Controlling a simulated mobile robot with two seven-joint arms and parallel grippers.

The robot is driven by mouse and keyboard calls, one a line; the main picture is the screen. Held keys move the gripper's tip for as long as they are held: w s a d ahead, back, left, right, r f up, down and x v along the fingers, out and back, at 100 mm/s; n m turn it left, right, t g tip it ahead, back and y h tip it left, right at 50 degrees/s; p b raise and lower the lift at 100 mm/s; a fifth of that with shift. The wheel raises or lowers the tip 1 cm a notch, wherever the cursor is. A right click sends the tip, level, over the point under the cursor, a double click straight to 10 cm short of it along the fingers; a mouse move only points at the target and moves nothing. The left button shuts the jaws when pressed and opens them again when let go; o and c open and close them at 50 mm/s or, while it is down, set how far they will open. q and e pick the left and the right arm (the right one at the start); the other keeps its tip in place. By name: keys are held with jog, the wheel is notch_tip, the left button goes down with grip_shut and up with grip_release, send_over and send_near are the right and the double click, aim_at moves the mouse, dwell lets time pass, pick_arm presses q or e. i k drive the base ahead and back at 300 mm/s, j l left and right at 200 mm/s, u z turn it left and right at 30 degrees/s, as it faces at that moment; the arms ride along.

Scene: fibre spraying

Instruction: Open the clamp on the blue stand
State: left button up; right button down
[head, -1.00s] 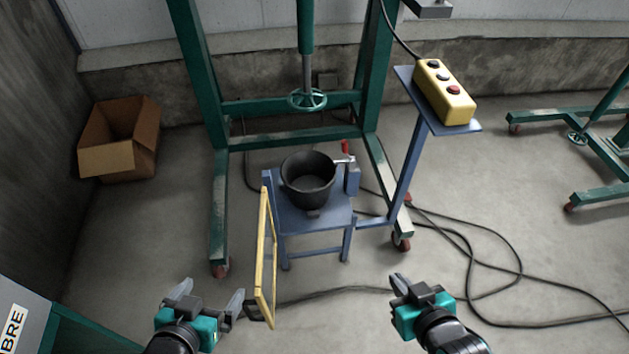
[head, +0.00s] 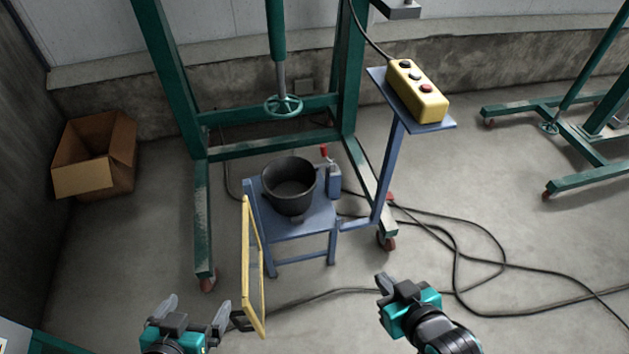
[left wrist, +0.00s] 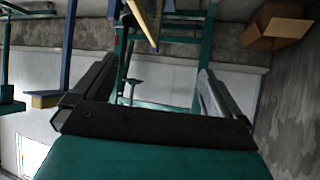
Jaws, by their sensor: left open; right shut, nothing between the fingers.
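The blue stand (head: 290,224) is a low table in the middle of the head view, with a black bucket (head: 289,187) on it. The clamp (head: 331,169) sits at the stand's right side beside the bucket rim. Its red handle (head: 324,152) points up; the small metal arm is hard to make out. My left gripper (head: 195,307) is open and empty, low in front of the stand and left of it. Its spread fingers also show in the left wrist view (left wrist: 155,88). My right gripper (head: 384,281) is shut and empty, in front of the stand to the right.
A yellow frame (head: 246,265) stands upright at the stand's left front, close to my left gripper's right finger. A yellow button box (head: 418,92) sits on a blue post to the right. A green gantry (head: 205,220) stands behind. Cables (head: 480,221) lie on the floor at right.

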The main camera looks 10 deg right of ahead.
aim_at(324, 148)
jog(key=l+u, duration=0.1)
jog(key=u, duration=0.25)
jog(key=l+u, duration=0.1)
jog(key=u, duration=0.3)
jog(key=l+u, duration=0.1)
jog(key=u, duration=0.25)
jog(key=l+u, duration=0.3)
jog(key=l, duration=0.15)
jog(key=l+u, duration=0.3)
jog(key=l, duration=0.15)
jog(key=k+l, duration=0.1)
jog(key=l, duration=0.25)
jog(key=k+l+u, duration=0.1)
jog(key=l, duration=0.25)
jog(key=k+l, duration=0.1)
jog(key=l, duration=0.25)
